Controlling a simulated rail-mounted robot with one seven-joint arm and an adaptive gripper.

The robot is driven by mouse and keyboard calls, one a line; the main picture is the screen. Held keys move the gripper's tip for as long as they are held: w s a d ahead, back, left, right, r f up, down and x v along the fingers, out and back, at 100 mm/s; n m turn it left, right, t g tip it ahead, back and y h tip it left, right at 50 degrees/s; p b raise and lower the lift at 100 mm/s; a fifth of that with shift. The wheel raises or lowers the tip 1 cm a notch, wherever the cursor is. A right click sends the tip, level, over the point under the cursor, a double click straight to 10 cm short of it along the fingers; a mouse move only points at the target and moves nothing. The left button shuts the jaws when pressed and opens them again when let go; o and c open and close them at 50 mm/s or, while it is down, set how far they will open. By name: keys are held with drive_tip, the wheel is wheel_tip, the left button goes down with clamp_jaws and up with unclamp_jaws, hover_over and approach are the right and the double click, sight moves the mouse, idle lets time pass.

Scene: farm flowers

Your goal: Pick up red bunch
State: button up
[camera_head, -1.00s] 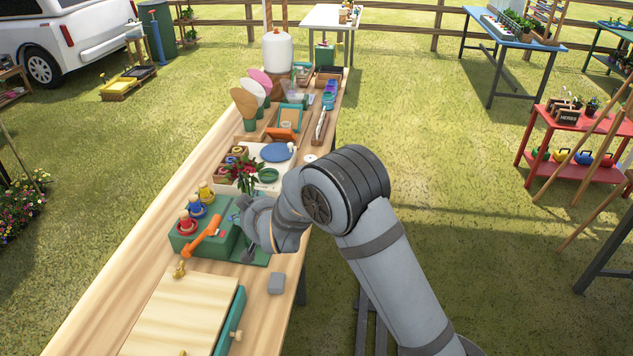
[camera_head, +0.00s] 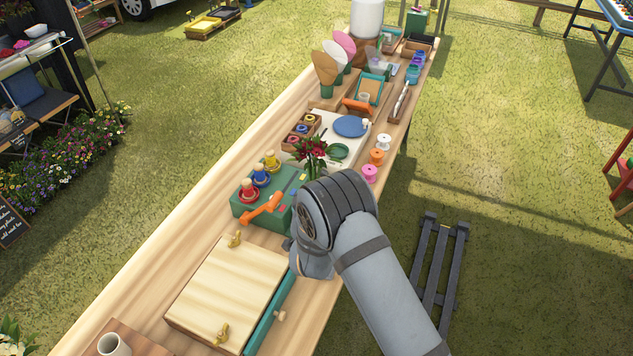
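The red bunch (camera_head: 312,147) is a small cluster of dark red flowers with green leaves and stems. It stands upright near the front edge of the white board, just beyond the green box and just above my arm in the picture. Its lower stems are partly hidden by my arm. My gripper is hidden behind my own arm links, so I cannot see its fingers or whether it touches anything.
A green box (camera_head: 246,212) with coloured spools and an orange handle stands left of my arm. A wooden press (camera_head: 228,290) lies nearer. Loose spools (camera_head: 370,173) stand right of the bunch. Paper cones (camera_head: 325,68) stand farther back. The left strip of the wooden table (camera_head: 165,255) is clear.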

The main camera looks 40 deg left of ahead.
drive_tip(key=shift+p+x, duration=1.35)
drive_tip(key=shift+x, duration=1.4)
drive_tip(key=shift+w+d+r, duration=0.1)
drive_tip(key=shift+w, duration=0.05)
drive_tip(key=shift+c, duration=0.4)
drive_tip(key=c, duration=1.1)
clamp_jaws()
